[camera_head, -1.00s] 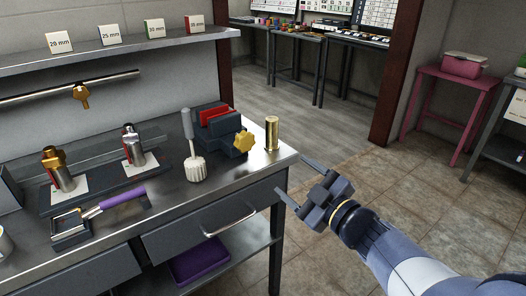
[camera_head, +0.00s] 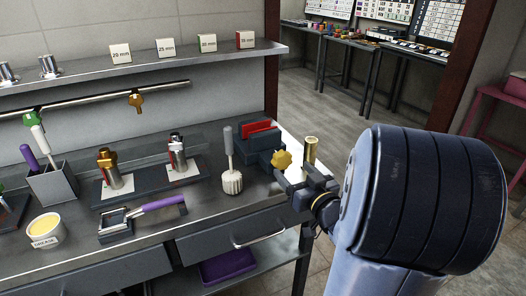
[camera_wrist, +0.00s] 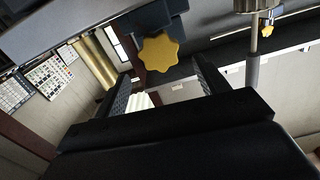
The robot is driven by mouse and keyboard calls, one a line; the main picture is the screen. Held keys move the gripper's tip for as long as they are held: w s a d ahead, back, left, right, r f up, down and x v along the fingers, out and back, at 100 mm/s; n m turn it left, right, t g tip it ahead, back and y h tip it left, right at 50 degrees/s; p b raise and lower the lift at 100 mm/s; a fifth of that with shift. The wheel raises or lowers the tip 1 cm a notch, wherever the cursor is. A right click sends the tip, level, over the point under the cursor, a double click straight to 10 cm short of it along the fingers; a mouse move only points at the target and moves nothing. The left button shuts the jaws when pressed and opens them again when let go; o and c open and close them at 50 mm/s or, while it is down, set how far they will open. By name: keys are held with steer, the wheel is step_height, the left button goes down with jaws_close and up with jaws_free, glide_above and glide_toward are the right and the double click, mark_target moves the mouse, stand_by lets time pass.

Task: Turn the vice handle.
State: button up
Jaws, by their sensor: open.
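The vice (camera_head: 256,143) is dark blue-grey with red jaws and stands near the right end of the bench. Its handle is a yellow lobed knob (camera_head: 282,160) on the vice's front side. In the wrist view the knob (camera_wrist: 159,53) shows upright ahead of my jaws, slightly left of the middle between them. My gripper (camera_head: 292,182) is open and empty, just in front of and below the knob in the head view. The two fingers (camera_wrist: 165,80) stand apart with the knob beyond their tips; I cannot tell whether they touch it.
A brass cylinder (camera_head: 311,150) stands right of the vice, close to my gripper. A purple-handled tool (camera_head: 158,205) lies farther left.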

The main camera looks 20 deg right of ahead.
mark_target(277, 154)
steer(key=w, duration=1)
steer(key=shift+a, duration=0.15)
steer(key=shift+s, duration=0.1)
steer(key=shift+c, duration=0.4)
steer(key=c, duration=0.9)
steer(key=shift+f+b, duration=0.1)
steer(key=shift+b, duration=0.35)
steer(key=n+b, duration=0.3)
steer(key=shift+a+f, duration=0.1)
steer(key=shift+f, duration=0.05)
steer(key=shift+n+b, duration=1.1)
steer(key=shift+n, duration=0.4)
